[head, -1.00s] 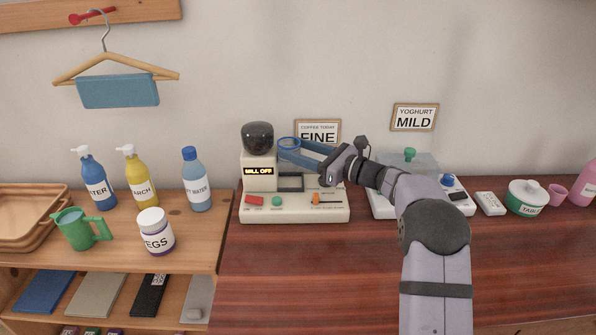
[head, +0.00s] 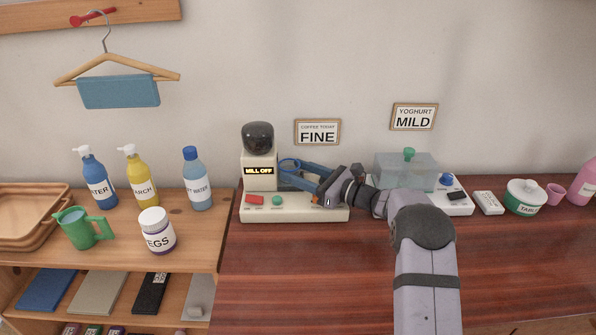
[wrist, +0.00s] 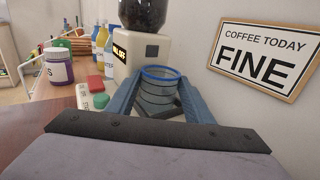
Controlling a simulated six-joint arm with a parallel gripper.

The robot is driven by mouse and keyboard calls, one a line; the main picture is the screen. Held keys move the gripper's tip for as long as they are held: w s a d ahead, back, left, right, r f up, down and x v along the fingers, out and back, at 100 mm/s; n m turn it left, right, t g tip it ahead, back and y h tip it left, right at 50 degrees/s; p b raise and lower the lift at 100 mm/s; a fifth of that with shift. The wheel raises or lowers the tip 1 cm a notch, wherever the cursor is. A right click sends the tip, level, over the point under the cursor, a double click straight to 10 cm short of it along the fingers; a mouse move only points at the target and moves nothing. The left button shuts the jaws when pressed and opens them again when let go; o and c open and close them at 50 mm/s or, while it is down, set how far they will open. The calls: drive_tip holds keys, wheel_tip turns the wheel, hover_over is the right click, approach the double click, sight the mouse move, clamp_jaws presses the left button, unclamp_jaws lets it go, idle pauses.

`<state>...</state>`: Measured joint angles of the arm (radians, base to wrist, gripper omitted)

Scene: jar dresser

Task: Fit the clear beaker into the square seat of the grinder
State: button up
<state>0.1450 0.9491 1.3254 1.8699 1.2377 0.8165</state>
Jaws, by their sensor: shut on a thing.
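The clear beaker (wrist: 160,98) has a blue rim and is between the two blue fingers of my gripper (wrist: 157,92), which is shut on it. In the head view the beaker (head: 289,163) looks upright, low over the seat area of the cream grinder (head: 262,208), just right of its tower. The grinder's display (head: 259,171) reads MILL OFF.
The grinder's dark hopper (head: 258,136) rises left of my gripper. Red and green buttons (head: 277,200) sit on its front. A white appliance with a clear box (head: 405,172) stands to the right. Bottles and a jar (head: 156,231) stand on the left shelf. The front dresser top is clear.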

drive_tip(key=shift+f, duration=0.15)
drive_tip(key=o, duration=0.8)
drive_tip(key=shift+d, duration=0.15)
drive_tip(key=b+v, duration=0.3)
drive_tip(key=v, duration=0.8)
drive_tip(key=shift+s+d, duration=0.25)
drive_tip(key=shift+s, duration=0.1)
